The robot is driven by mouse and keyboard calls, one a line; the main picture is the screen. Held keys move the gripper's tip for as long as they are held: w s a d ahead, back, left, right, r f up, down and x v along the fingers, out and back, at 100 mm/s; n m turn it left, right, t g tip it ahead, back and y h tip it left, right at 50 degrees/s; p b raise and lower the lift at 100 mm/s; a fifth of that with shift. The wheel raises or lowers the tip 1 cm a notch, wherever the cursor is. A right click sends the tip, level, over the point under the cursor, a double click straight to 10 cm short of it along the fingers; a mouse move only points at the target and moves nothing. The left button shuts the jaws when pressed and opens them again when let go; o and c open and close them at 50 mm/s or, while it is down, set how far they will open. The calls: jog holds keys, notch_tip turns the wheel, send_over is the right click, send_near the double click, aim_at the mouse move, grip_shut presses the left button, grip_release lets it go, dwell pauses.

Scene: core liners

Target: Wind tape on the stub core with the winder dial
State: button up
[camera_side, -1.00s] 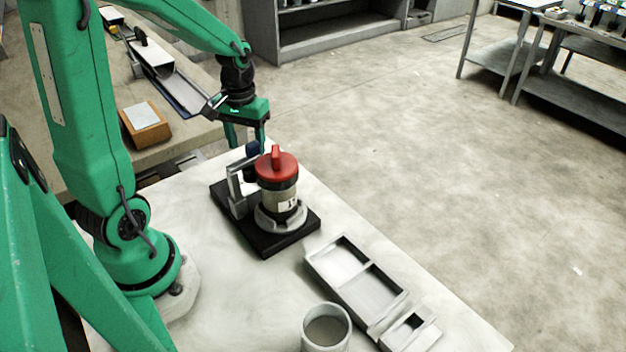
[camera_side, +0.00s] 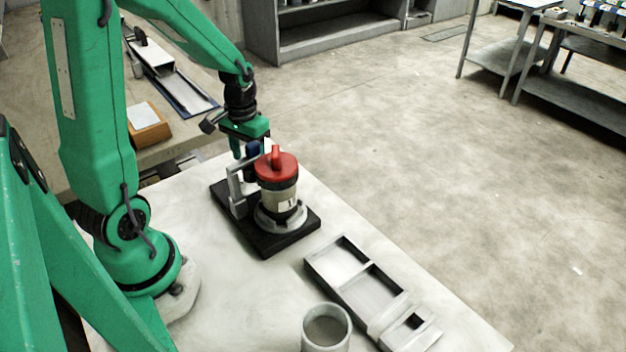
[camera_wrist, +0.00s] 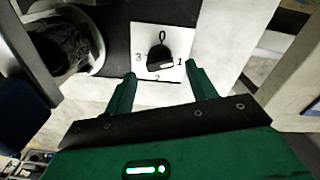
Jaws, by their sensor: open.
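The winder stands on a black base (camera_side: 262,236) in the side view. It holds an upright pale cylinder (camera_side: 277,198) with a red knobbed cap (camera_side: 277,168), seated in a grey ring. A grey bracket (camera_side: 237,190) with a dark blue top stands beside it. In the side view my gripper (camera_side: 252,150) is low behind the winder, partly hidden.
A grey tray with compartments (camera_side: 360,290) and an open grey cup (camera_side: 326,348) stand at the front of the white table. A side bench at the left holds a brown box (camera_side: 148,128) and a long trough (camera_side: 185,92).

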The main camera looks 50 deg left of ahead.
jog(key=shift+f, duration=2.05)
jog(key=c, duration=1)
